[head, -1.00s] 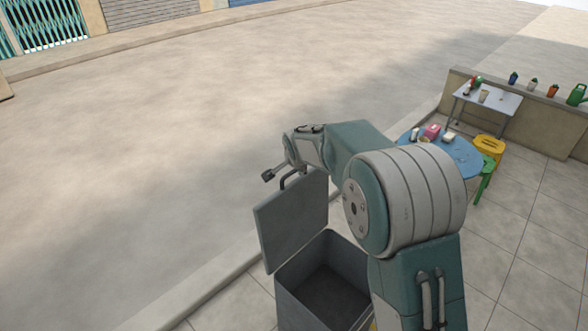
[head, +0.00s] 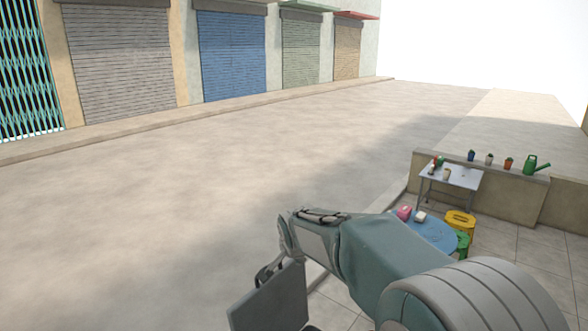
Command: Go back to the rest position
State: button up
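My arm reaches up from the bottom right of the head view, and its wrist end lies above a raised grey lid. My gripper (head: 268,275) is mostly hidden behind the lid and wrist; only a dark part shows by the lid's top edge. I cannot tell whether it is open or shut, or whether it touches the lid. The grey lid (head: 270,303) stands tilted up at the bottom of the view. The bin below it is almost wholly out of view.
A blue round table (head: 432,236) with small items stands right of my arm, beside a yellow stool (head: 459,222) and a green stool (head: 463,244). A white table (head: 450,177) stands by a low wall (head: 480,188) with pots and a green watering can (head: 530,165). The street (head: 180,210) is clear.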

jog(key=s+d+r+n+h, duration=0.1)
jog(key=s+d+r+n, duration=0.1)
jog(key=s+d+r, duration=0.5)
jog(key=s+d+n, duration=0.2)
jog(key=s+d, duration=0.3)
jog(key=s, duration=0.5)
jog(key=s+d+f+n, duration=0.1)
jog(key=s+d, duration=0.1)
jog(key=s, duration=0.6)
jog(key=s+d+f+n+g, duration=0.1)
jog(key=s+d+f+n, duration=0.1)
jog(key=s, duration=0.6)
jog(key=shift+s+d+n+g, duration=0.3)
jog(key=shift+d, duration=0.2)
